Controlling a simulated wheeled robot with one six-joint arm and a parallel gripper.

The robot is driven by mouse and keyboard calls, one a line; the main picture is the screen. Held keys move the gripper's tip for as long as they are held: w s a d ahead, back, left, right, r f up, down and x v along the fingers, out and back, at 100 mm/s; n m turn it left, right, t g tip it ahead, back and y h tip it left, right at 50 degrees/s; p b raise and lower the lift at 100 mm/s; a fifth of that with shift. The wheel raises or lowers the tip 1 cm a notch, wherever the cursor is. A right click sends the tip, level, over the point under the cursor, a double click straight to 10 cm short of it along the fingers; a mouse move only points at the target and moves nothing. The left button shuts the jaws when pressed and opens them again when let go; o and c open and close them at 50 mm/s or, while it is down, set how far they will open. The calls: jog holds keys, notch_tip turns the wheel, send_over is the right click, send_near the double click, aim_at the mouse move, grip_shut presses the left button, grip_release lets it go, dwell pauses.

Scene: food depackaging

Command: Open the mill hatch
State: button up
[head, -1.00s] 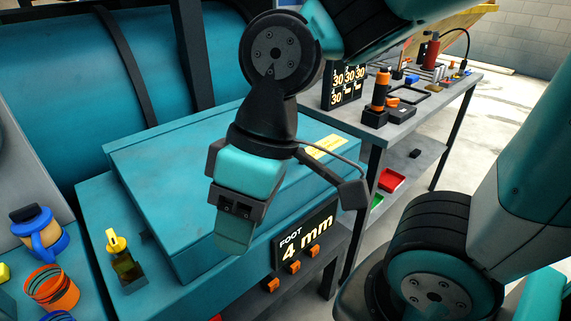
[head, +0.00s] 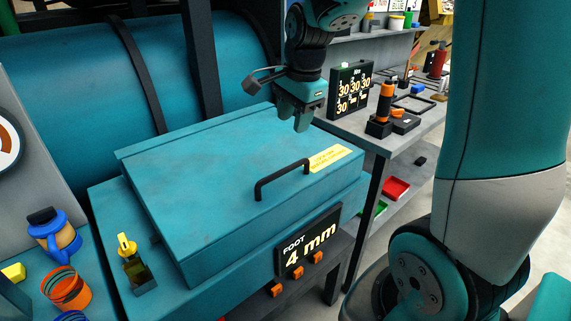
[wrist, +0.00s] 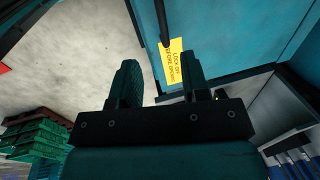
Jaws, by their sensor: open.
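The mill hatch (head: 215,165) is a flat teal lid lying closed on the teal mill housing. Its black bar handle (head: 282,178) stands near the front edge, beside a yellow label (head: 330,158). My gripper (head: 300,122) is open and empty, pointing down near the hatch's right rear corner, apart from the handle. In the wrist view its two fingers (wrist: 160,82) are spread, with the label (wrist: 174,62) showing between and beyond them. A dark bar, which looks like the handle (wrist: 163,22), shows at the top there. Part of the hatch (wrist: 230,35) is at the right.
A workbench (head: 437,118) with a number display (head: 349,90) and tools is at right.

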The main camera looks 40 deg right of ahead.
aim_at(285, 169)
jog(key=w+f, duration=0.1)
jog(key=f, duration=0.8)
jog(key=w+f+p, duration=0.1)
jog(key=f, duration=0.4)
jog(key=shift+w+a, duration=0.1)
jog(key=shift+w, duration=0.25)
grip_shut()
